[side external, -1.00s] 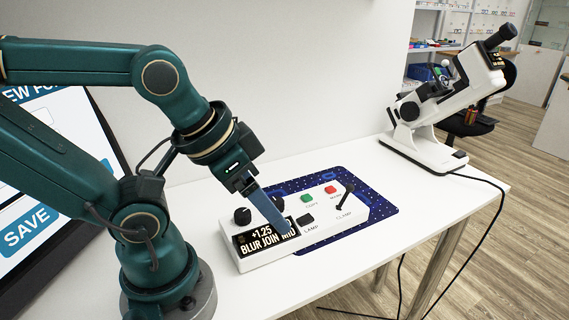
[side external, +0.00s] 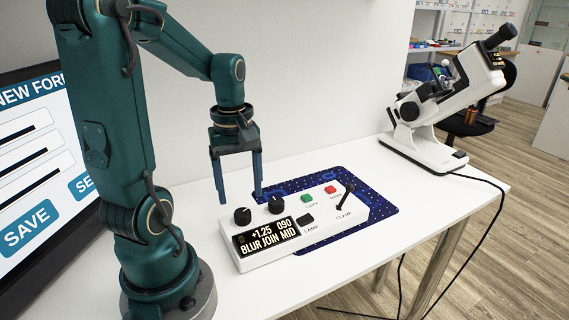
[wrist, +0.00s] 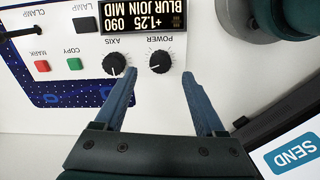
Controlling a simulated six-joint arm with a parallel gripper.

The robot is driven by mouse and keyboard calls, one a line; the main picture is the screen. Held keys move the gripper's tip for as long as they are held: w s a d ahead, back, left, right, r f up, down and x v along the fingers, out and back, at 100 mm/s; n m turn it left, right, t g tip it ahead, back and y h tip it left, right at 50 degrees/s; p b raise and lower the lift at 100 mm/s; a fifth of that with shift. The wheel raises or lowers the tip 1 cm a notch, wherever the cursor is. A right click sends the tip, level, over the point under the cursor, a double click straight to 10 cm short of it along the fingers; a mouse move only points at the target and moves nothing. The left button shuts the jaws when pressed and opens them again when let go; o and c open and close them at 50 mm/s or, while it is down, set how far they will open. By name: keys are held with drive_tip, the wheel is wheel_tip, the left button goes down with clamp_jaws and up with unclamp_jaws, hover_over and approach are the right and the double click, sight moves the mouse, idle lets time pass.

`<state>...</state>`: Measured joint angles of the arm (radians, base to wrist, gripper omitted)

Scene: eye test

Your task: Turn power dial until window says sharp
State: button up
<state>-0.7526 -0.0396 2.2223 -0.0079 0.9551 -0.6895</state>
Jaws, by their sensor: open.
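The power dial (side external: 242,216) is a black round knob at the left back of a white control box (side external: 240,262). In the wrist view the power dial (wrist: 160,62) carries the label POWER. The window (side external: 267,237) reads "+1.25 090 BLUR JOIN MID"; it also shows upside down in the wrist view (wrist: 143,30). My gripper (side external: 240,198) is open and empty, pointing down, its two blue fingers wide apart just above the dials. In the wrist view my gripper (wrist: 159,75) has the power dial between and slightly beyond its fingertips. I see no contact.
The axis dial (side external: 276,205) sits close beside the power dial, near one finger. Green copy (side external: 306,198) and red mark (side external: 330,189) buttons, a lamp switch (side external: 306,219) and a clamp lever (side external: 346,195) lie to the right. A lensmeter (side external: 430,150) stands farther right.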

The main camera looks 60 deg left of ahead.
sight(242, 212)
drive_tip(key=shift+f, duration=2.5)
